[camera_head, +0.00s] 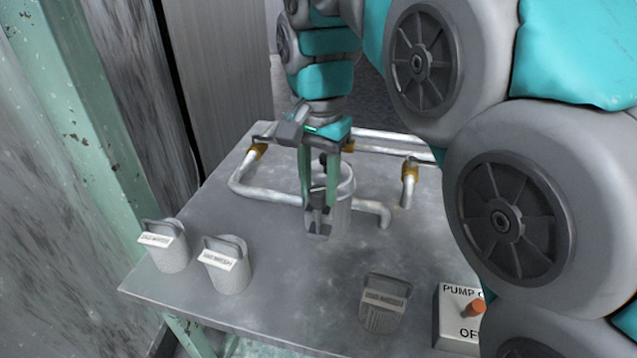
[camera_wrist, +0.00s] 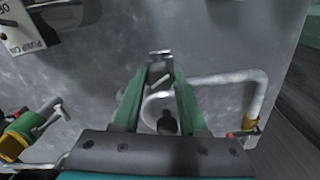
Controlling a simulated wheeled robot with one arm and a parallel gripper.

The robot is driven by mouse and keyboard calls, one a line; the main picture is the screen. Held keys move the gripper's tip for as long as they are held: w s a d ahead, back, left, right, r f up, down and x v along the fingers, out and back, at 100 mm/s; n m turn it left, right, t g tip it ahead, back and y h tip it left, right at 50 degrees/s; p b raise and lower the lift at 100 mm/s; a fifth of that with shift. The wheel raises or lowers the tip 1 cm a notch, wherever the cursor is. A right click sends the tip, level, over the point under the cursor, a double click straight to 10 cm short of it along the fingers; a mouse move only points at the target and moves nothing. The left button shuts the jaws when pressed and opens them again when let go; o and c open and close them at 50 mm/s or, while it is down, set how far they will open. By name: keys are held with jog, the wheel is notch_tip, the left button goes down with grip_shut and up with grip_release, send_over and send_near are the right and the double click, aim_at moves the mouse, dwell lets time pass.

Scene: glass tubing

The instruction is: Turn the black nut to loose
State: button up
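My gripper (camera_head: 318,195) reaches down over the middle of the grey table, beside a pale round canister (camera_head: 342,208). In the wrist view my gripper's green fingers (camera_wrist: 160,78) stand apart along their length, with a dark grey piece (camera_wrist: 158,66) at their tips. I cannot tell whether the fingers press on it. A small black rounded piece (camera_wrist: 167,122) shows between the fingers, in front of the canister's pale rim (camera_wrist: 152,108). It may be the black nut, but I cannot be sure. The fingers partly hide the canister in the head view.
White pipes (camera_head: 270,194) with brass-coloured joints run around the canister. A dark handled piece (camera_head: 383,305) lies at the front. A pump switch box (camera_head: 455,325) with an orange lever stands front right.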

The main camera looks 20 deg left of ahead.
grip_shut()
jog(key=shift+n, duration=2.8)
jog(key=o, duration=0.5)
grip_release()
